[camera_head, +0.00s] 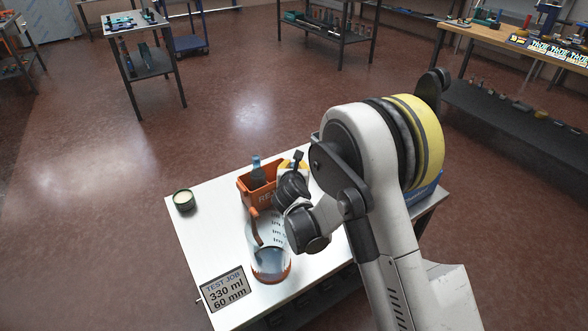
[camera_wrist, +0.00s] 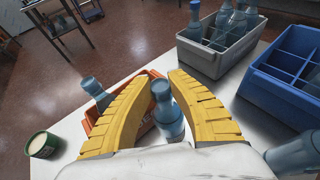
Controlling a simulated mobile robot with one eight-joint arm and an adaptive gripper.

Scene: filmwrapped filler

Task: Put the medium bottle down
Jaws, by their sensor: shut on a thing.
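The medium bottle (camera_wrist: 168,115) is blue-grey with a narrow capped neck. It stands roughly upright between the two yellow fingers of my gripper (camera_wrist: 162,82), which is shut on it. It is by the right part of the orange crate (camera_wrist: 140,128); I cannot tell whether its base touches anything. In the head view my gripper (camera_head: 290,168) is at the right side of the orange crate (camera_head: 258,197), and my arm hides the held bottle. Another blue-grey bottle (camera_wrist: 97,92) stands tilted in the orange crate's left part, and shows in the head view too (camera_head: 257,170).
A clear jug (camera_head: 270,262) with an orange handle and a test-job sign (camera_head: 226,288) stand at the table's front. A green tin (camera_head: 183,200) is at left. A grey crate (camera_wrist: 215,62) of bottles, a blue divided crate (camera_wrist: 285,97) and a bottle (camera_wrist: 293,155) are at right.

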